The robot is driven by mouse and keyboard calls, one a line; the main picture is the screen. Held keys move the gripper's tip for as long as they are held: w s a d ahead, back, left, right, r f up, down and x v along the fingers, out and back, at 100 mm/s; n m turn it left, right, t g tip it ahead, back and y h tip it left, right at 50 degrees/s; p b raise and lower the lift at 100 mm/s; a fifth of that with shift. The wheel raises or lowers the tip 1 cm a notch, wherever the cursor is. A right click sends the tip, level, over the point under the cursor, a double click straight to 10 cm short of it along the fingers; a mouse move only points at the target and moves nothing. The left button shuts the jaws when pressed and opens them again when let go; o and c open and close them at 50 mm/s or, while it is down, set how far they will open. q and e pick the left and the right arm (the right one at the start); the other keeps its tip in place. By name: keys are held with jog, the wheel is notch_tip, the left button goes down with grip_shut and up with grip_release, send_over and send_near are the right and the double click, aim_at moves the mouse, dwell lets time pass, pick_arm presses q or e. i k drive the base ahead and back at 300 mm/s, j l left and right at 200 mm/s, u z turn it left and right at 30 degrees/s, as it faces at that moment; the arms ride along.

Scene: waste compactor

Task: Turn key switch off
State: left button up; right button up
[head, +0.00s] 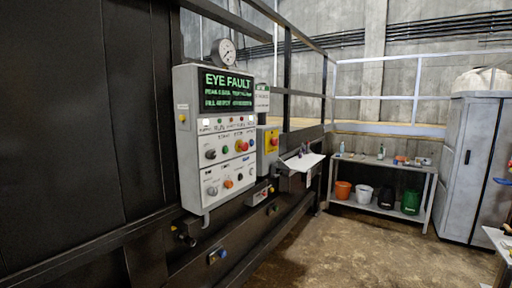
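A grey control box (188,150) is mounted on the dark machine left of centre in the head view. Its screen (229,91) reads "EYE FAULT" in green. Neither gripper is in view.
A yellow box with a red switch (271,142) sits right of the control box. A gauge (223,52) stands above. A shelf table (381,162) with buckets and a grey cabinet (468,155) stand at the back right. Bare floor (345,250) lies in the middle.

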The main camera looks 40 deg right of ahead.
aim_at(211, 155)
jog(key=z, duration=1.15)
